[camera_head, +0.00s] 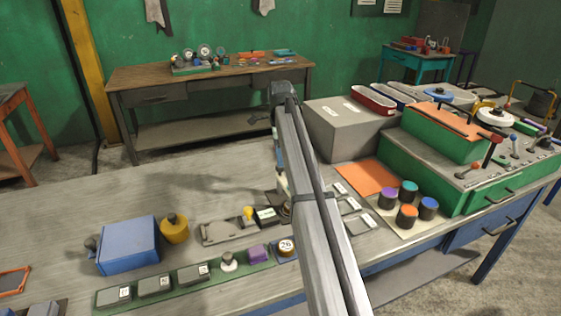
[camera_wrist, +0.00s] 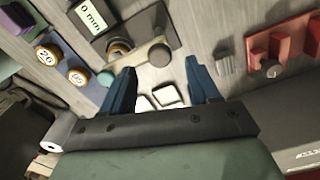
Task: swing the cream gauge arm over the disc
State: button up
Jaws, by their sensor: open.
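In the wrist view, a small gauge has a black box (camera_wrist: 90,17) reading "0 mm" and a dark plate (camera_wrist: 155,22). A brass-coloured round disc (camera_wrist: 118,47) sits beside the box. A pale bar, which looks like the cream gauge arm (camera_wrist: 136,56), runs beside the disc to a grey round knob (camera_wrist: 159,55). I cannot tell whether the bar overlaps the disc. My gripper (camera_wrist: 162,84) is open, its two blue fingers apart, with the knob beyond and roughly between their tips. In the head view the gauge box (camera_head: 267,215) shows, but my arm hides the bar and fingers.
Numbered round knobs (camera_wrist: 48,56) lie left of the fingers. A red stepped piece (camera_wrist: 285,42) lies right. In the head view, a grey box (camera_head: 345,130) stands behind, several coloured-top cylinders (camera_head: 407,216) right, and a blue block (camera_head: 128,246) left. Bare table lies at back left.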

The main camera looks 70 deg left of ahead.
notch_tip(320, 180, up, 10)
dwell(0.4)
dwell(0.5)
